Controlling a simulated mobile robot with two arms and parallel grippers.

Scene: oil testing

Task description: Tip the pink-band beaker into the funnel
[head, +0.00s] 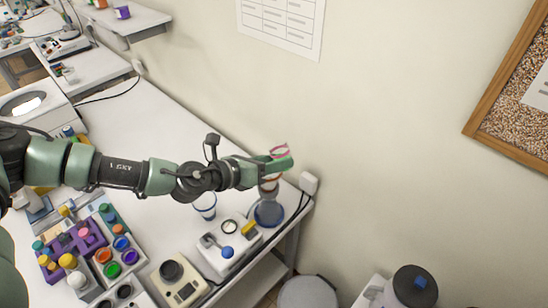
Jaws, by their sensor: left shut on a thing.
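The pink-band beaker (281,150) is small and clear, with a pink-red band near its top. My left gripper (280,163) is shut on it, out at the far right end of the bench. The beaker looks tilted, though its base is hidden by the gripper. Right below it an orange-brown funnel (269,184) shows partly, on a flask (268,211) with dark blue liquid at the bottom. Whether the beaker touches the funnel, and whether anything flows, I cannot tell. My right gripper is not in view.
A clear cup with a blue band (205,206) stands under my left arm. A white device with a blue knob (228,245) and a scale (180,281) are nearer. Racks of coloured caps (122,243) fill the lower left. A wall socket box (309,182) is beside the flask.

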